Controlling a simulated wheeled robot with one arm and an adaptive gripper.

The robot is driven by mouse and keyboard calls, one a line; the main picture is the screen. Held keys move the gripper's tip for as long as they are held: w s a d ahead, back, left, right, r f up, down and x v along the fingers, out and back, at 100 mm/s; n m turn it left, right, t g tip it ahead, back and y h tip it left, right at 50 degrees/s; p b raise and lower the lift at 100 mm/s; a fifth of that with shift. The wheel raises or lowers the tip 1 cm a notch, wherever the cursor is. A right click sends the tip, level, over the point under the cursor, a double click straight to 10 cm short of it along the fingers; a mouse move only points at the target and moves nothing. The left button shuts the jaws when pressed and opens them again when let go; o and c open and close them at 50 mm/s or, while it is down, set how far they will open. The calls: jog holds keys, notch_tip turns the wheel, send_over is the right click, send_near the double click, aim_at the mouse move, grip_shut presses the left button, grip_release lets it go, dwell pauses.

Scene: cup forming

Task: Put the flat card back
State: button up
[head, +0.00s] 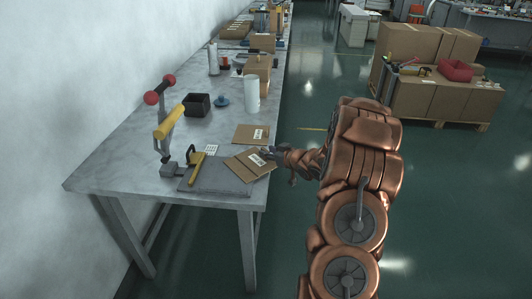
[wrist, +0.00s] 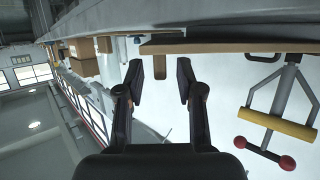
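Two flat brown cards with white labels lie at the front right of the grey table in the head view. The nearer card (head: 245,170) lies at an angle, partly over a dark grey plate (head: 215,182); the farther card (head: 250,130) lies flat behind it. My gripper (head: 268,153) is at the right edge of the nearer card. In the wrist view my gripper (wrist: 161,80) is open, with a clear gap between its fingers. A brown card (wrist: 235,47) shows there edge-on, just beyond the fingertips; I cannot tell whether they touch it.
A lever press with a yellow handle (head: 169,122) and red knobs stands left of the cards. A black bin (head: 196,105), a blue item (head: 222,101) and a white cylinder (head: 252,94) stand farther back. Cardboard boxes on a pallet (head: 425,97) stand across the aisle.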

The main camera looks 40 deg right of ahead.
jog(key=a+v, duration=0.1)
jog(key=v, duration=0.9)
jog(key=s+a+r+m+g+h, duration=0.1)
jog(key=s+a+r+g, duration=0.2)
jog(key=s+a+g, duration=0.3)
jog(key=s+a+r+g+h, duration=0.2)
jog(key=s+a+g, duration=0.4)
jog(key=s+a, duration=0.9)
jog(key=shift+s+a+r+m+g+b, duration=0.25)
jog(key=shift+s+r+m+b, duration=0.2)
jog(key=shift+s, duration=0.5)
jog(key=shift+o, duration=0.4)
jog(key=s+a+r+n+g+y, duration=0.1)
jog(key=s+a+g+y, duration=0.1)
jog(key=s+a, duration=0.7)
jog(key=s+g, duration=0.1)
jog(key=s, duration=0.2)
jog(key=shift+s+a, duration=0.25)
jog(key=shift+s, duration=0.05)
